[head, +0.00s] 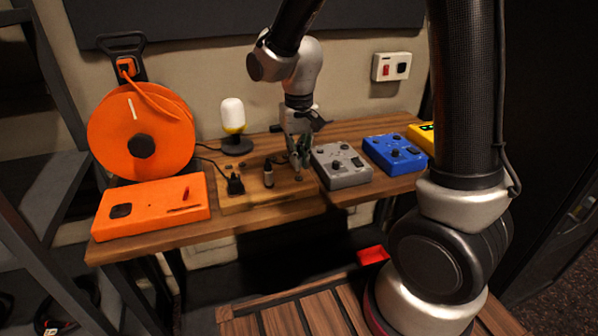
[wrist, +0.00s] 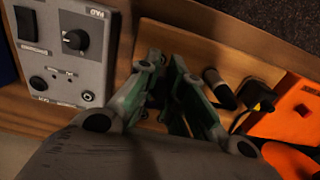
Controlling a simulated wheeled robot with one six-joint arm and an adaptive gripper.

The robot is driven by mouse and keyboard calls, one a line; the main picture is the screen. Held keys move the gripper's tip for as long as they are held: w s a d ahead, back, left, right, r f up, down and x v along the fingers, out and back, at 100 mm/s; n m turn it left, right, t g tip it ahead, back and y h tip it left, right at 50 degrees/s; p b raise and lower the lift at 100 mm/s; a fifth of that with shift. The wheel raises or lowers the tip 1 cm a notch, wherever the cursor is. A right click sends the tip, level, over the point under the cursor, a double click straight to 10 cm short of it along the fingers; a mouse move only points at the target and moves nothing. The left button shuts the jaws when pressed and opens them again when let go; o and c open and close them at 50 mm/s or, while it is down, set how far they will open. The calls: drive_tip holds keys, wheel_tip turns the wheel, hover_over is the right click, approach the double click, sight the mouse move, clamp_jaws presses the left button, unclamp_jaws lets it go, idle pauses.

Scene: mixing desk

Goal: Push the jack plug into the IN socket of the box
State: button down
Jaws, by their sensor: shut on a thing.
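The grey box (head: 342,178) stands on the desk just right of my gripper (head: 300,168). In the wrist view the grey box (wrist: 65,50) is at the left, with a knob, a switch and a small round socket (wrist: 88,96) near its lower edge. I cannot read which marking is IN. My gripper (wrist: 166,62) is shut, with its fingers pointing down over the wooden board, beside the box and apart from it in the wrist view. The jack plug between the fingers is mostly hidden by them, so its tip and tilt cannot be made out.
On the wooden board (head: 240,204) stand a dark grey-topped cylinder (head: 268,176) and a black plug (head: 235,185) with a cable. An orange box (head: 150,210), orange reel (head: 112,140) and lamp (head: 233,118) are left. A blue box (head: 394,153) is right.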

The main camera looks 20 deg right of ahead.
drive_tip(key=shift+r, duration=1.25)
drive_tip(key=shift+a, duration=0.1)
